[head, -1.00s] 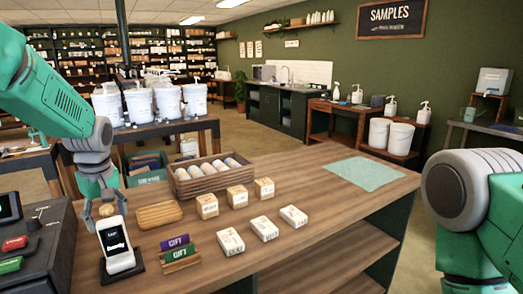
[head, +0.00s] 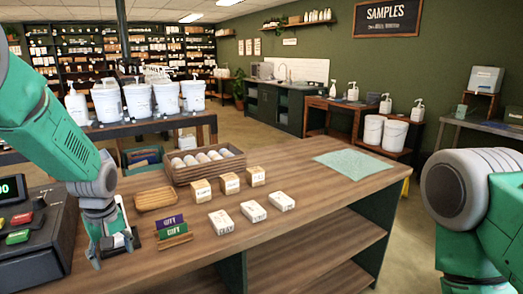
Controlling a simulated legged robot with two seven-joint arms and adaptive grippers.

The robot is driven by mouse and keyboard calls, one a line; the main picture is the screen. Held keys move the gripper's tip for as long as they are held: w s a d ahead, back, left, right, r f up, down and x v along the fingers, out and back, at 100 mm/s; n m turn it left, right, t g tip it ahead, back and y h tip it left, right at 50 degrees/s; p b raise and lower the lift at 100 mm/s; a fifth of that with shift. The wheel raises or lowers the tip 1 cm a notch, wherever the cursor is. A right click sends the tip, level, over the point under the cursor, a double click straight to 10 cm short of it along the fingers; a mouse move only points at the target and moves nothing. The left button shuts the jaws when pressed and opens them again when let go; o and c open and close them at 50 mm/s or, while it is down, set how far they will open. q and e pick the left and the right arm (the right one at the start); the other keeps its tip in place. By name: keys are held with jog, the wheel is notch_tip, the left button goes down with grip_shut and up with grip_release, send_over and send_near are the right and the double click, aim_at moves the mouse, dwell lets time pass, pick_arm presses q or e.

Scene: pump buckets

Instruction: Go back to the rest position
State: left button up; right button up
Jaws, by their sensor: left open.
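My left arm comes in from the left over the wooden counter (head: 310,200). My left gripper (head: 113,248) points down at the counter's near left, beside the cash register, open. It covers nearly all of the card reader; only a dark piece of its base shows at the gripper's right. I cannot tell whether the gripper touches the reader. My right arm shows at the right edge, to the right of the counter; its gripper is out of view.
The cash register (head: 35,240) is left of my gripper. GIFT cards (head: 172,230), a wooden tray (head: 155,198), a crate of rolls (head: 205,167) and small boxes (head: 253,211) stand to its right. A green mat (head: 352,163) lies farther right. White pump buckets (head: 138,102) stand behind.

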pick_arm(q)
jog(key=s+d+f+m+b, duration=0.2)
jog(key=s+f, duration=0.5)
jog(key=f, duration=0.3)
jog(key=s+d+f+m+b, duration=0.2)
jog(key=s+f+m, duration=0.1)
jog(key=s+f, duration=0.6)
jog(key=s+d+f+m+b, duration=0.1)
jog(key=s+f, duration=0.3)
jog(key=s, duration=0.5)
jog(key=s+d+f+m+b, duration=0.2)
jog(key=s+d+f+m, duration=0.1)
jog(key=s, duration=0.7)
notch_tip(320, 180, down, 2)
jog(key=shift+s+f+m+h, duration=0.1)
jog(key=shift+s+m+h, duration=0.1)
jog(key=shift+m+h, duration=0.3)
jog(key=shift+a, duration=0.15)
jog(key=shift+a, duration=0.25)
